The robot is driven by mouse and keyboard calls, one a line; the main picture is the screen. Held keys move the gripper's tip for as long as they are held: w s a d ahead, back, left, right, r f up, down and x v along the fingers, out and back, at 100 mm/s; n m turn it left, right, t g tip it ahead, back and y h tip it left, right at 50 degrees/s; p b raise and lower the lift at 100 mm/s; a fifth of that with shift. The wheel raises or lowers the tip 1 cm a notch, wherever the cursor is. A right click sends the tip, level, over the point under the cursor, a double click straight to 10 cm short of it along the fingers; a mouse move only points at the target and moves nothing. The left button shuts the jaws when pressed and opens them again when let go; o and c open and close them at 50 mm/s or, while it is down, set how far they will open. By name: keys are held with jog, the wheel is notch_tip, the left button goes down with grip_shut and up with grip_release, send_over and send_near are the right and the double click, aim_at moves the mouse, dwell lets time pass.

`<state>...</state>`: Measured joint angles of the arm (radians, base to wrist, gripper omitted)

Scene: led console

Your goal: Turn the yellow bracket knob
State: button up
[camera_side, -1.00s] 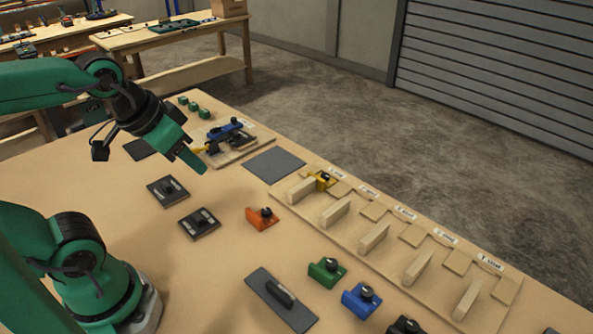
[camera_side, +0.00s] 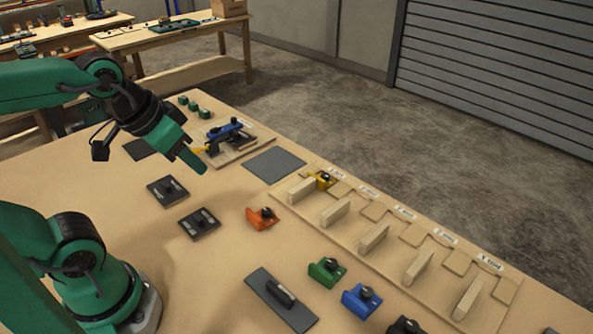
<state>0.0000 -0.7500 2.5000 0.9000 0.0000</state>
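The yellow bracket (camera_side: 321,179) with a dark knob on top sits in the first place at the far left end of the wooden board (camera_side: 388,262). My gripper (camera_side: 190,156) hangs over the table, well to the left of the yellow bracket and apart from it. It is close to the blue clamp-like fixture (camera_side: 224,133). One green finger shows clearly; the other is hidden, so I cannot tell whether the gripper is open. A small yellow piece (camera_side: 199,149) shows just behind the finger.
Orange (camera_side: 262,218), green (camera_side: 326,271), blue (camera_side: 361,300) and black (camera_side: 403,326) brackets with knobs stand in front of the board. Upright wooden blocks (camera_side: 335,212) line the board. Dark plates (camera_side: 199,223) lie on the table. A grey mat (camera_side: 273,164) is bare.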

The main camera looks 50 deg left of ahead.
jog(key=shift+o, duration=1)
jog(key=w+r+m+g, duration=0.2)
jog(key=w+g, duration=0.1)
jog(key=w, duration=1.8)
jog(key=w+f+g, duration=0.1)
jog(key=w+f, duration=1)
jog(key=w+f+m+g, duration=0.1)
jog(key=w+f, duration=0.4)
jog(key=f, duration=0.1)
jog(key=shift+w+d+g, duration=0.15)
jog(key=shift+w+g, duration=0.05)
jog(key=shift+g, duration=0.1)
jog(key=shift+f, duration=0.1)
